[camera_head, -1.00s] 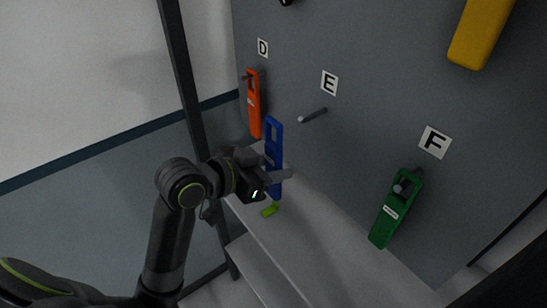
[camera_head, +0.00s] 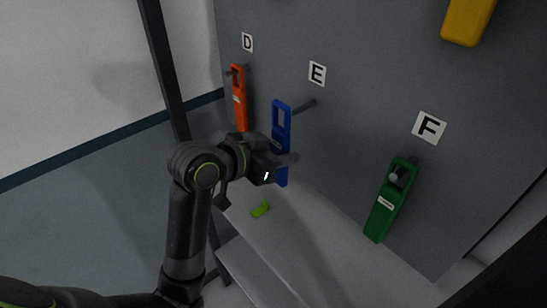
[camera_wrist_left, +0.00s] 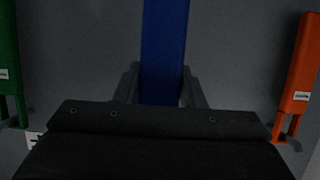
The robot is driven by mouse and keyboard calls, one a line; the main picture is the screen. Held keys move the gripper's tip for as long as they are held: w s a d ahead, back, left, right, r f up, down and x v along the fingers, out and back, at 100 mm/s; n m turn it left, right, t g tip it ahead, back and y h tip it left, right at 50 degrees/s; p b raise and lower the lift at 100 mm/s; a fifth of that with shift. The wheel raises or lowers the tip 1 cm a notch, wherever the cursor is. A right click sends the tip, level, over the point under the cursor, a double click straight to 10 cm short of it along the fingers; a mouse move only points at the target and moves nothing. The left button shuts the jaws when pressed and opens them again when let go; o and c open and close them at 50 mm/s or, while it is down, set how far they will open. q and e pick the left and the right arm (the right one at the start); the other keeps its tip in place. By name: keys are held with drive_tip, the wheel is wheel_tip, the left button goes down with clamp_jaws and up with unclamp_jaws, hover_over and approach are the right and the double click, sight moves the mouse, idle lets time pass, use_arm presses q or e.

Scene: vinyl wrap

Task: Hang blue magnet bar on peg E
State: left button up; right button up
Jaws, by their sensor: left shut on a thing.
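The blue magnet bar (camera_head: 281,122) is upright in my left gripper (camera_head: 286,163), with the slot at its top end uppermost. My left gripper is shut on its lower part. In the left wrist view the blue bar (camera_wrist_left: 165,50) stands between the two fingers (camera_wrist_left: 160,88). Peg E (camera_head: 305,105) sticks out of the grey board below the E label (camera_head: 317,73). In the head view the bar's top lies just left of the peg and overlaps its near end. I cannot tell whether the peg is in the slot. My right gripper is not in view.
An orange bar (camera_head: 239,98) hangs on the peg at D, left of the blue bar. A green bar (camera_head: 388,205) hangs on the peg at F. A yellow bar (camera_head: 467,22) is at the upper right.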

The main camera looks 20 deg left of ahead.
sight(309, 145)
use_arm(q)
drive_tip(key=shift+w+d+f+b, duration=0.1)
drive_tip(key=shift+w+d+b, duration=0.45)
drive_tip(key=shift+w, duration=0.3)
drive_tip(key=shift+w+d+f+b, duration=0.1)
drive_tip(key=shift+w+d+b, duration=0.3)
drive_tip(key=shift+w+d, duration=0.35)
drive_tip(key=shift+w+d+f, duration=0.15)
drive_tip(key=shift+w+f, duration=0.25)
drive_tip(key=shift+w, duration=0.15)
drive_tip(key=shift+f, duration=0.1)
drive_tip(key=o, duration=1.2)
drive_tip(key=shift+c, duration=0.2)
